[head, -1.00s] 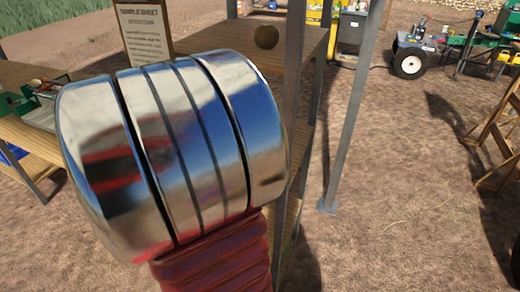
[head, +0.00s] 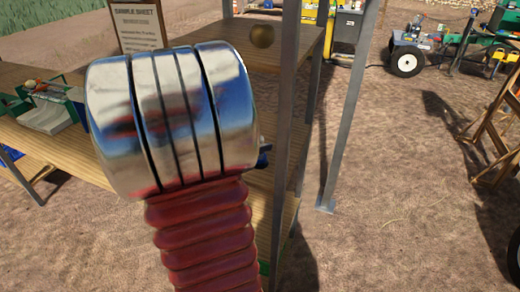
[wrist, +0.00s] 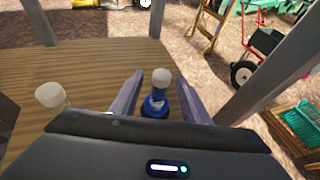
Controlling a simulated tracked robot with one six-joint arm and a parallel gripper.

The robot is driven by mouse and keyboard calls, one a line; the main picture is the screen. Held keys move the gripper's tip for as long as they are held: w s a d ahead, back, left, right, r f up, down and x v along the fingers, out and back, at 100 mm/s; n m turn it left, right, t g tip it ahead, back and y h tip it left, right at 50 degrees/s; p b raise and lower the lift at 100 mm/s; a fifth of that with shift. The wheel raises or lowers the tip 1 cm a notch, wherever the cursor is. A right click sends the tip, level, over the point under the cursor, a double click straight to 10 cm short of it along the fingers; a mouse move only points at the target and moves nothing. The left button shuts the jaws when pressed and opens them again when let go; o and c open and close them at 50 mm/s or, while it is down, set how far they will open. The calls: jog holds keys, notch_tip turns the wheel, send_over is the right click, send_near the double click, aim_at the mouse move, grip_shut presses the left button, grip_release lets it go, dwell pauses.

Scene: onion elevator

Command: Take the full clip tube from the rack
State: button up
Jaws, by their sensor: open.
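In the wrist view my gripper (wrist: 157,98) is open, with one finger on each side of a white-capped tube (wrist: 161,78). The tube stands roughly upright, with blue around its lower part; I cannot tell whether the fingers touch it. A second white-capped, pale container (wrist: 50,96) stands to the left, outside the fingers. I cannot make out the rack or how full the tube is. In the head view my silver and red arm hides the gripper; a small blue piece (head: 264,156) shows beside it.
A wooden bench (head: 270,50) has a grey metal post (head: 286,120) close to my arm. A sign (head: 139,25) and a small brown ball-like thing (head: 262,36) are at its back. Open dirt ground lies to the right.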

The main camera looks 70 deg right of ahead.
jog(key=shift+r+x, duration=0.2)
jog(key=shift+x, duration=2.4)
jog(key=shift+s, duration=0.1)
jog(key=shift+r, duration=0.1)
grip_shut()
